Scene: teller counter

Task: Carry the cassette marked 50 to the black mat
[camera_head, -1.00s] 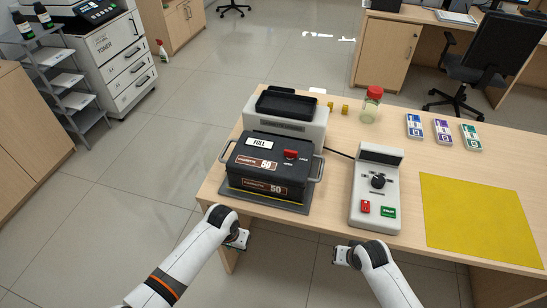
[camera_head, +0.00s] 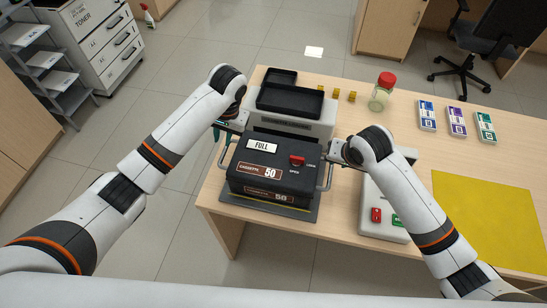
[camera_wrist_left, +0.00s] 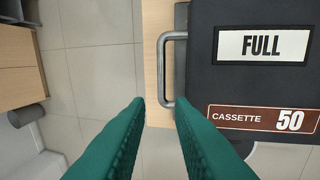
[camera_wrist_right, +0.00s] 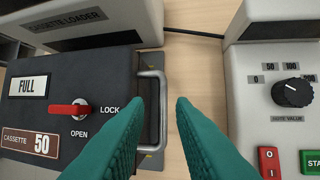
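The dark cassette (camera_head: 275,172) marked 50 and FULL stands on a dark grey plate (camera_head: 307,214) at the front of the counter. It has a metal handle on each side. A red latch (camera_head: 297,161) on its lid lies by LOCK and OPEN labels. My left gripper (camera_head: 221,132) is open above the left handle (camera_wrist_left: 163,70), whose bar shows between the fingertips in the left wrist view. My right gripper (camera_head: 334,157) is open above the right handle (camera_wrist_right: 160,105), whose bar shows between its fingertips. I cannot tell whether the dark plate is the black mat.
The cassette loader (camera_head: 322,128) with a black tray (camera_head: 290,101) stands behind the cassette. A control box (camera_head: 384,225) is close on the right. A yellow mat (camera_head: 490,215) lies bare further right. A red-capped jar (camera_head: 381,95) and coloured packs (camera_head: 457,119) stand behind.

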